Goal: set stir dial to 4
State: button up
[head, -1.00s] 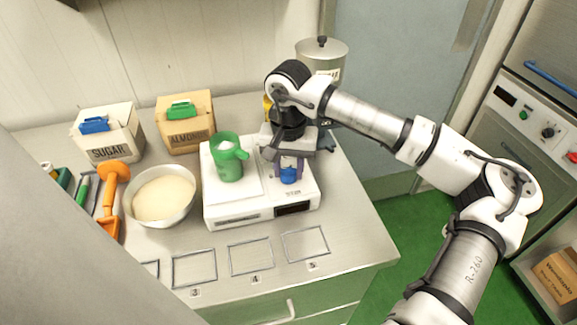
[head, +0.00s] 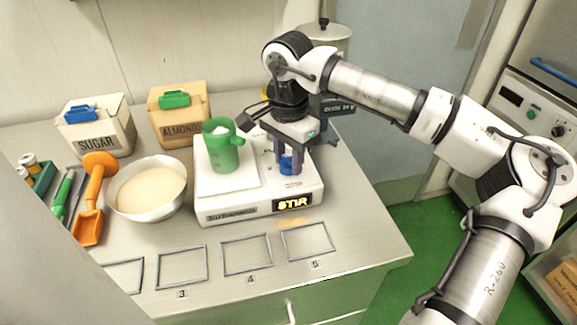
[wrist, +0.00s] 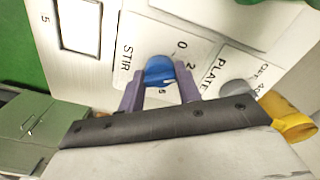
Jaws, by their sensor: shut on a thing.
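The blue stir dial (head: 287,164) sits on the right part of the white hotplate stirrer (head: 222,205). My gripper (head: 288,170) points down over it and is shut on the dial. In the wrist view the blue dial (wrist: 160,71) lies between the two purple fingers of my gripper (wrist: 160,85), next to the word STIR. The marks 0 and 2 show beside it, and another mark is partly hidden by the fingers. The dial's pointer setting cannot be read. A green jug (head: 222,147) stands on the plate.
Sugar (head: 97,140) and almond (head: 180,128) boxes stand behind. A steel pot (head: 322,42) is behind my arm. Marked squares (head: 246,254) along the front are empty.

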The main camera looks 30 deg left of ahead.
aim_at(288, 158)
jog(key=m+b, duration=0.3)
jog(key=m, duration=0.2)
jog(key=shift+f+m, duration=0.1)
jog(key=shift+m, duration=0.2)
jog(key=m+b, duration=0.1)
jog(key=m, duration=0.3)
jog(key=shift+m+b, duration=0.3)
jog(key=shift+b, duration=0.1)
jog(key=o, duration=1)
jog(key=shift+r, duration=0.2)
notch_tip(288, 158, up, 14)
jog(key=shift+f, duration=0.15)
